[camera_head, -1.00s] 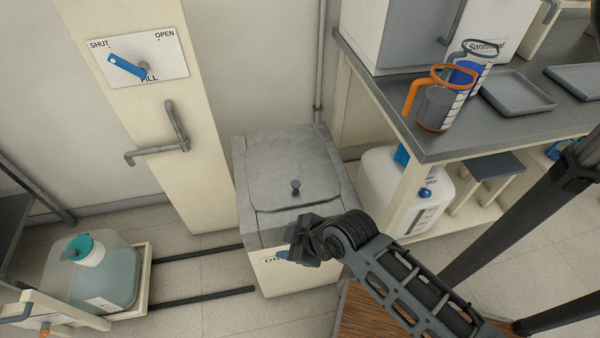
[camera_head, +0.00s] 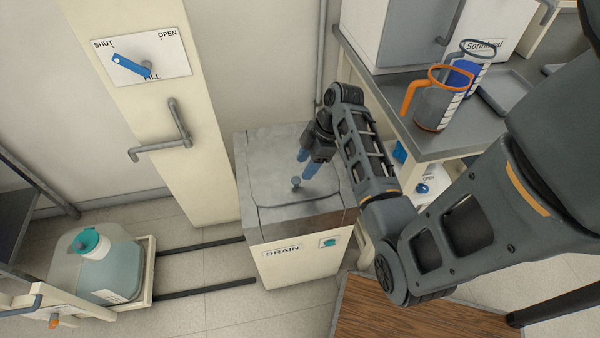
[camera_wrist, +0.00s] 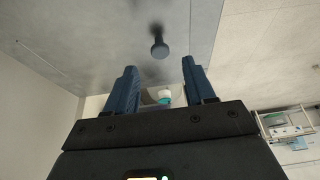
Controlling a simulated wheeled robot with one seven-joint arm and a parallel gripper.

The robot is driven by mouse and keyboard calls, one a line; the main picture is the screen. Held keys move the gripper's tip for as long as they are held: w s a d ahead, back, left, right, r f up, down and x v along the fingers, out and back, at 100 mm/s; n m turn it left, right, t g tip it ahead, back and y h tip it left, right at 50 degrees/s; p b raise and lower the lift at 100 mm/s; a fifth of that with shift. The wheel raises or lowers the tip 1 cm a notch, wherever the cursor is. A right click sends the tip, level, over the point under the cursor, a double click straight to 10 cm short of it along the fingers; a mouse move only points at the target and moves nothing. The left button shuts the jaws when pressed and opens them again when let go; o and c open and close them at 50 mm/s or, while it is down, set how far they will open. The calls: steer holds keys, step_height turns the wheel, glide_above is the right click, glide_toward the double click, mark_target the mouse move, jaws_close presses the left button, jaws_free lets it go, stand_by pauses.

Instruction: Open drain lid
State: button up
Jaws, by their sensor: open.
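The drain lid (camera_head: 265,190) is a grey metal panel on top of the cream box marked DRAIN (camera_head: 290,262); it lies shut. A small round knob (camera_head: 296,182) stands near its front edge, and the knob also shows in the wrist view (camera_wrist: 159,48). My gripper (camera_head: 307,167) is over the lid, its blue fingers pointing down near the knob. In the wrist view my gripper (camera_wrist: 158,75) is open, with the knob ahead of and between the fingertips, apparently not touching either. The exact gap to the knob is hard to tell.
A cream post (camera_head: 160,100) with a blue lever (camera_head: 130,64) stands at left. A bench (camera_head: 440,140) with an orange-handled jug (camera_head: 438,105) and trays is at right. A teal-capped jug (camera_head: 95,265) sits on a cart at lower left. Two dark rails (camera_head: 205,290) run along the floor.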

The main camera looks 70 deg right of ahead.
mark_target(297, 179)
steer(key=shift+x, duration=2.45)
jaws_close()
